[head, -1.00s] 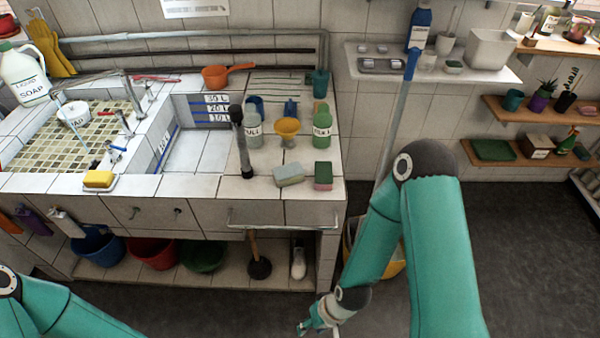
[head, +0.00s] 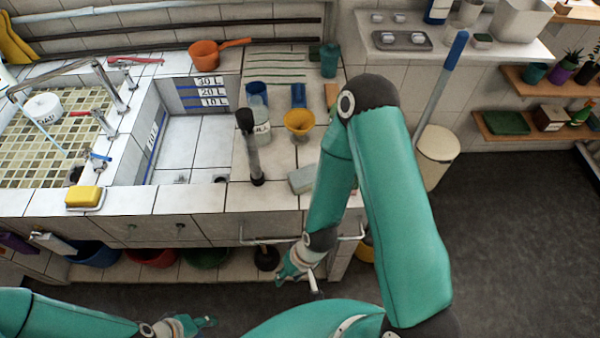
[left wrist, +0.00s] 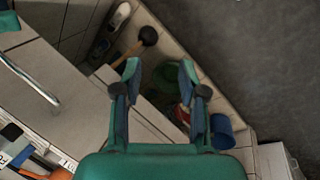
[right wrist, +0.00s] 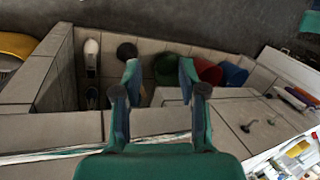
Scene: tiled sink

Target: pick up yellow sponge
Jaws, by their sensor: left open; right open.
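The yellow sponge (head: 83,195) lies on a small white dish (head: 88,207) on the tiled front ledge of the sink, at the left in the head view. A small yellow patch at the lower right of the right wrist view may be it, but I cannot tell. My left gripper (head: 208,322) is open and empty, low in front of the counter, below and right of the sponge. My right gripper (head: 290,275) is open and empty by the counter front, further right. Both open finger pairs show in the left wrist view (left wrist: 162,88) and right wrist view (right wrist: 160,80).
A black-topped post (head: 249,145), a yellow funnel (head: 299,122) and a grey sponge (head: 302,179) stand or lie on the counter. A metal rail (head: 262,241) runs along its front. Blue, red and green basins sit on the lower shelf. Open floor lies at right.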

